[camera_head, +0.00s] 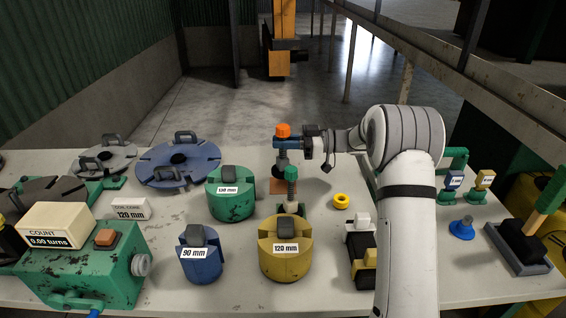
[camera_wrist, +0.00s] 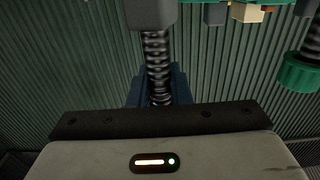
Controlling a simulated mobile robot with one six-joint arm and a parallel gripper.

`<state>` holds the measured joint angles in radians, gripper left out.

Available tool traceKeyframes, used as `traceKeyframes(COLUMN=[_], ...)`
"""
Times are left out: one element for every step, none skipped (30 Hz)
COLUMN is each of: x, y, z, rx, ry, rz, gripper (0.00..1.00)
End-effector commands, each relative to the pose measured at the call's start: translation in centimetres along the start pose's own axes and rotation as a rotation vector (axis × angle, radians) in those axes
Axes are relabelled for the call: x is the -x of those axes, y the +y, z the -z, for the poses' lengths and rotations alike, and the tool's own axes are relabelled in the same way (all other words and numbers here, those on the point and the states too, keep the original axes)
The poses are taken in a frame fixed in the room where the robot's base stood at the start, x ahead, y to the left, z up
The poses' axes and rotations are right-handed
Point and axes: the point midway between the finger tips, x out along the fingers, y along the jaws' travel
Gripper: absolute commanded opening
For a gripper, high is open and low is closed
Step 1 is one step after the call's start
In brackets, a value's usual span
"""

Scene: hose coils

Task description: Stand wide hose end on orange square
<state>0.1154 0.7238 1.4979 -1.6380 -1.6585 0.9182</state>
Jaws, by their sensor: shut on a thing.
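My gripper (camera_head: 290,143) is shut on a short dark ribbed hose (camera_head: 282,157) with an orange cap (camera_head: 283,130) on top. The hose hangs upright from the gripper, and its ribs show close up in the wrist view (camera_wrist: 157,65). Its grey lower end (camera_wrist: 150,12) is wider than the hose. In the head view this end is over the orange square (camera_head: 275,187) on the table. It looks a little above the square, but I cannot tell the exact gap. A green-capped hose (camera_head: 291,174) stands just in front and partly hides the square.
A green 150 mm core (camera_head: 230,198) stands left of the square. A yellow 120 mm core (camera_head: 286,255) and a blue 90 mm core (camera_head: 200,262) stand nearer. A yellow ring (camera_head: 341,201) lies to the right. Flanged discs (camera_head: 178,165) lie at the back left.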

Motion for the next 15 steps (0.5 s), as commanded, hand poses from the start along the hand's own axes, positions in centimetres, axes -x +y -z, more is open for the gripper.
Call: traceKeyframes(x=[-0.1,-0.1,-0.1,-0.1,-0.1,-0.2,-0.2,-0.2,-0.2,-0.2,-0.2,-0.2,-0.2,-0.2,-0.2], y=[0.0,0.0,0.0,0.0,0.0,0.0,0.0,0.0,0.0,0.0,0.0,0.0,0.0,0.0,0.0], z=[-0.5,-0.7,-0.9,-1.1,-1.3,-1.7,-2.1,-2.6,-3.2,-3.6,-4.0,-4.5,-4.6,-4.7,-4.6], rx=[0.0,0.001,0.002,0.002,0.001,0.0,-0.001,-0.001,-0.001,-0.001,-0.001,0.0,0.001,0.002,0.003], ry=[0.001,0.001,0.001,0.001,0.001,0.001,0.001,0.001,0.001,0.001,0.001,0.001,0.001,0.001,0.001], rz=[0.001,0.001,0.002,0.002,0.002,0.003,0.003,0.003,0.003,0.003,0.003,0.003,0.003,0.004,0.004], gripper=[0.0,0.0,0.0,0.0,0.0,0.0,0.0,0.0,0.0,0.0,0.0,0.0,0.0,0.0,0.0])
